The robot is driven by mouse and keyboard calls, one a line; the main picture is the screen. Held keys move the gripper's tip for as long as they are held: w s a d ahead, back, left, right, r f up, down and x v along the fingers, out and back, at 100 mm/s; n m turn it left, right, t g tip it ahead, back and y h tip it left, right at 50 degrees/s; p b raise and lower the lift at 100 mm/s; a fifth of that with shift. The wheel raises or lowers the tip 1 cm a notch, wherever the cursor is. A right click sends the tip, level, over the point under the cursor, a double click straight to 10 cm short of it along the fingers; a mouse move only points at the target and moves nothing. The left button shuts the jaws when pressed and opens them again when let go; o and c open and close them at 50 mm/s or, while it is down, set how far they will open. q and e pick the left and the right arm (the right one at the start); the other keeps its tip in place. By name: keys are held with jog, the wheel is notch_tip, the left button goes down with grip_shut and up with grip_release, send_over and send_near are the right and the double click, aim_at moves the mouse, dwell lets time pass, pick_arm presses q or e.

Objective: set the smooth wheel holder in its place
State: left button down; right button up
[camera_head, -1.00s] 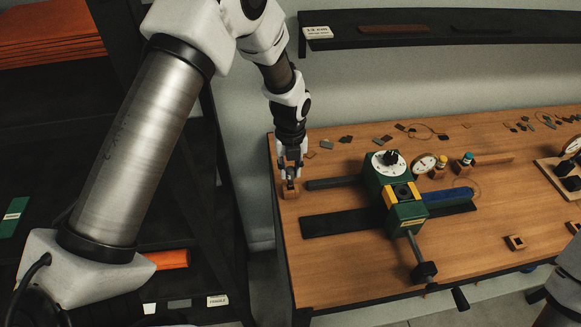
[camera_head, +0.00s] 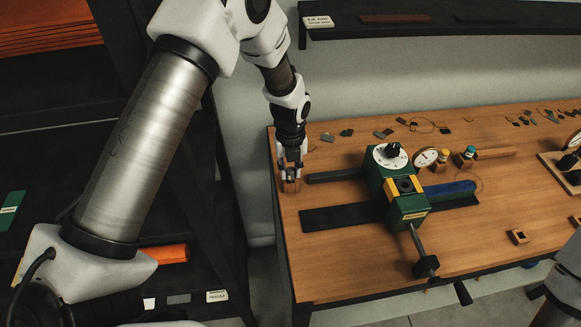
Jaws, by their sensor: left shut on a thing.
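My left gripper (camera_head: 290,178) points down at the left end of the wooden workbench (camera_head: 345,270). It is shut on a small wooden block (camera_head: 290,187), which looks like the smooth wheel holder. The fingers partly hide the block, and I cannot tell whether it touches the bench top. To its right stands the green stamping press (camera_head: 409,207) with a white dial on top and yellow parts. Two small wooden blocks bearing wheels, one yellow-topped (camera_head: 443,155) and one teal-topped (camera_head: 468,154), stand behind the press. My right gripper is out of view.
A black strip (camera_head: 335,217) and a dark bar (camera_head: 333,176) lie left of the press. A blue bar (camera_head: 449,190) lies right of it. A square wooden socket (camera_head: 518,237) sits front right. Small loose pieces line the back. The front left is clear.

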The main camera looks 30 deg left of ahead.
aim_at(290, 170)
pick_arm(q)
jog(key=shift+f, duration=0.2)
jog(key=c, duration=0.9)
grip_release()
notch_tip(290, 170, up, 12)
jog(key=shift+r, duration=0.1)
